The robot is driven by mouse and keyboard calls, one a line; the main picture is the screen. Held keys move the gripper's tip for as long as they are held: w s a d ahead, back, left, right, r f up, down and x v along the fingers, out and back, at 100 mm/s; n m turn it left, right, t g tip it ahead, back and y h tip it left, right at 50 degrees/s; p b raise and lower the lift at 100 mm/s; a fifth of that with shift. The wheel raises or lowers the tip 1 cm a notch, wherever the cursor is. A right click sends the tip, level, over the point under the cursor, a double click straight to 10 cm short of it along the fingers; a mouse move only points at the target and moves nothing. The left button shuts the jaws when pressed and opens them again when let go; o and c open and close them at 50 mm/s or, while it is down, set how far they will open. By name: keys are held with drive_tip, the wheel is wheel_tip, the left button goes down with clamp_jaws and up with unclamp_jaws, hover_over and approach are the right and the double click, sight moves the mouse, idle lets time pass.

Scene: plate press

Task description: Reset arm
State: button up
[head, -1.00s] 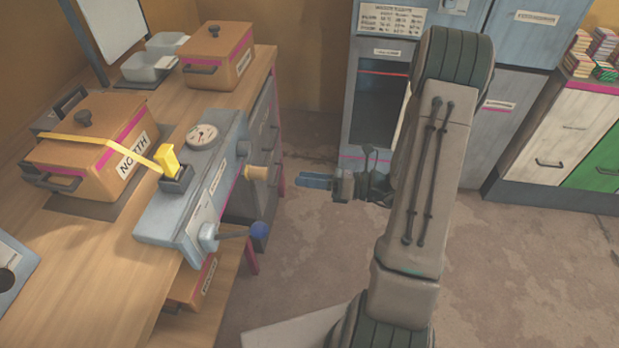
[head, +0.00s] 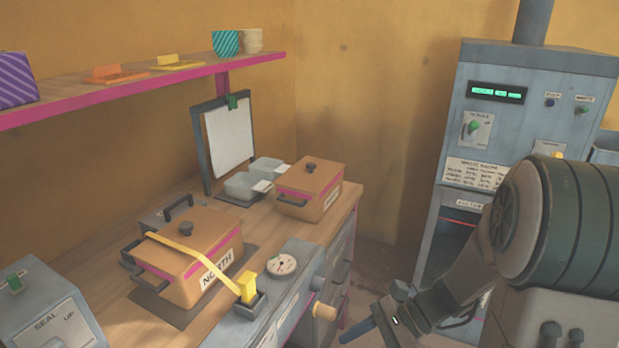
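My gripper (head: 358,331) shows at the bottom of the head view, right of the bench, with its blue fingers pointing left. It is over the floor area beside the bench drawers and touches nothing that I can see. The gap between the fingers is too small to make out, and no object shows in them. My arm rises at the right edge and hides part of the grey cabinet.
A SEAL unit (head: 45,315) stands lower left. A grey cabinet (head: 520,120) is right; a shelf (head: 150,85) is above.

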drive_tip(key=s+d+r+n+t+h+p, duration=0.2)
drive_tip(key=d+r+n+h, duration=0.1)
drive_tip(key=r+n+h, duration=0.2)
drive_tip(key=s+d+r+n+t+h+p, duration=0.2)
drive_tip(key=d+r+n+t+h+p, duration=0.1)
drive_tip(key=r+n+h, duration=0.3)
wheel_tip(320, 180, up, 3)
drive_tip(key=n, duration=0.4)
drive_tip(key=shift+s+n, duration=0.2)
drive_tip(key=shift+n, duration=0.1)
drive_tip(key=shift+f, duration=0.1)
